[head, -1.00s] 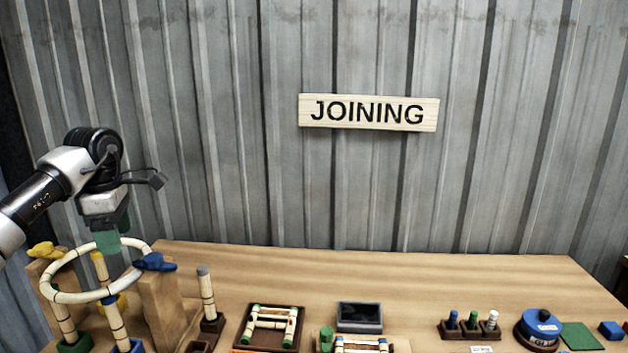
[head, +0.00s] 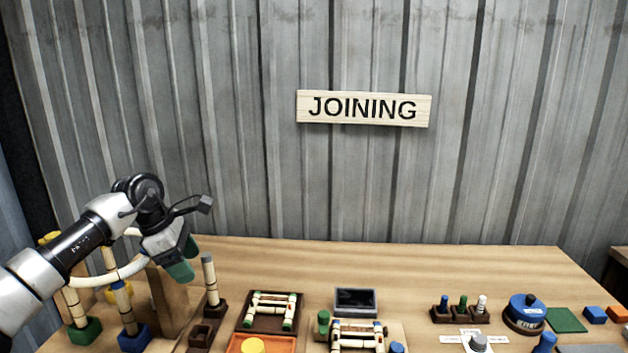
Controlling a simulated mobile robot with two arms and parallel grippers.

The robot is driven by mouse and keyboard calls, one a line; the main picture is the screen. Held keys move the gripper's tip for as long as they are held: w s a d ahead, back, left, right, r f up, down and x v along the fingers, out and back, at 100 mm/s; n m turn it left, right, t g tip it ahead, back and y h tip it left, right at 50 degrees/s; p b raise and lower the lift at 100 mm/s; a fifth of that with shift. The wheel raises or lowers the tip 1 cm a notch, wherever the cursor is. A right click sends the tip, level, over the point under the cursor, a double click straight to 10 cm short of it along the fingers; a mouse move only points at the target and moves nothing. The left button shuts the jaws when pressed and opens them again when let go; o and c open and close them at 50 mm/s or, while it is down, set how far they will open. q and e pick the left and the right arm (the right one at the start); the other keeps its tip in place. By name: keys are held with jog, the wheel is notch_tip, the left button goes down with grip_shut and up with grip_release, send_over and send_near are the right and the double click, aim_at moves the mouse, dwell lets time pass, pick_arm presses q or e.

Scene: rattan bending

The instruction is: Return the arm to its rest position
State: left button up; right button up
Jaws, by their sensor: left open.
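My left arm comes in from the left in the head view. Its left gripper (head: 186,259), with green fingertips, is open and empty, in the air above the left part of the bench. A pale rattan ring (head: 97,281) on wooden posts stands behind and left of it, partly hidden by my arm. The gripper is to the right of the ring, near an upright rattan pole (head: 209,280) in a dark holder. I cannot tell how far apart they are. My right gripper is not in view.
The wooden bench (head: 420,264) holds framed rattan pieces (head: 270,310), a dark tray (head: 357,300), an orange tray (head: 262,346), a peg rack (head: 463,310) and a blue glue pot (head: 525,312). The back strip of the bench is clear. A JOINING sign (head: 363,108) hangs behind.

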pick_arm(q)
jog(key=s+d+f+n+t+h, duration=0.2)
jog(key=s+d+n+h, duration=0.15)
jog(key=d+h, duration=0.6)
jog(key=s+d+f+n+t+h, duration=0.1)
jog(key=s+d+n+t+h, duration=0.2)
jog(key=d, duration=1.1)
jog(key=s+a+f+n+t+y, duration=0.4)
jog(key=a+f+n+t+y, duration=0.25)
jog(key=n, duration=1.05)
jog(key=s+a+f+n+t+y, duration=0.3)
jog(key=s+a+f+n+y, duration=0.35)
jog(key=n, duration=1.15)
jog(key=s+a+f+n+g+y, duration=0.1)
jog(key=s+a+f+n+g, duration=0.2)
jog(key=s, duration=0.5)
jog(key=s+a+f+n+g+y, duration=0.1)
jog(key=s+f+n+g, duration=0.2)
jog(key=s+g, duration=0.3)
jog(key=s+a+f+n+g+y, duration=0.2)
jog(key=s+f+n+g, duration=0.15)
jog(key=s, duration=0.55)
notch_tip(320, 180, down, 25)
jog(key=m+g, duration=0.1)
jog(key=s+a+f+g, duration=0.1)
jog(key=s+a+f, duration=0.1)
jog(key=s+f, duration=1.4)
jog(key=shift+a+f+m+g, duration=0.3)
jog(key=shift+a+f, duration=0.05)
jog(key=shift+f, duration=0.3)
